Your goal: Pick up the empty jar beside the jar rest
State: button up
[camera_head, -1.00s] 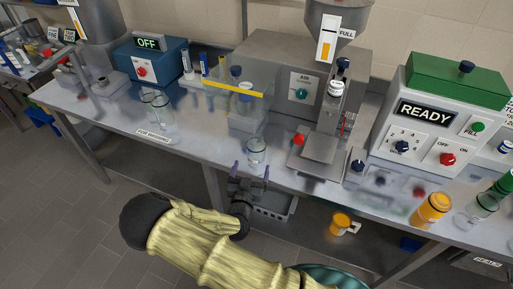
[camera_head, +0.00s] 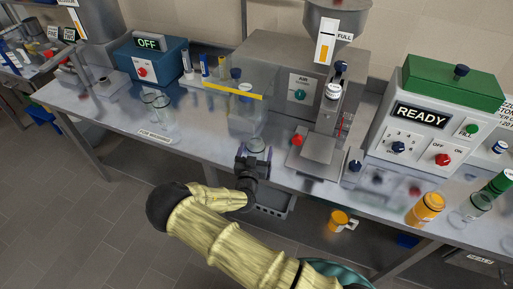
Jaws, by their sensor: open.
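A clear empty jar (camera_head: 256,144) stands on the steel bench to the left of the machine with the red knob. Its lower part is hidden behind my gripper (camera_head: 254,151). My gripper is open, with its fingers at the jar's near side, one toward the left and one toward the right. I cannot tell whether the fingers touch the glass. I cannot tell for sure which part is the jar rest; a grey steel platform (camera_head: 315,150) lies to the right of the jar.
A clear guard with a yellow edge (camera_head: 235,91) stands just behind the jar. A red knob (camera_head: 297,140) is close on the right. Two glass jars (camera_head: 160,108) stand farther left near a label.

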jog(key=shift+w+d, duration=0.15)
jog(key=shift+w, duration=0.85)
jog(key=c, duration=1.2)
jog(key=shift+o, duration=0.2)
jog(key=shift+r, duration=0.15)
jog(key=s+a+b, duration=0.2)
jog(key=s+b, duration=0.3)
jog(key=s, duration=1.2)
jog(key=shift+s+a+r, duration=0.15)
jog(key=shift+s+a, duration=0.2)
jog(key=shift+s, duration=0.05)
jog(key=shift+w, duration=0.1)
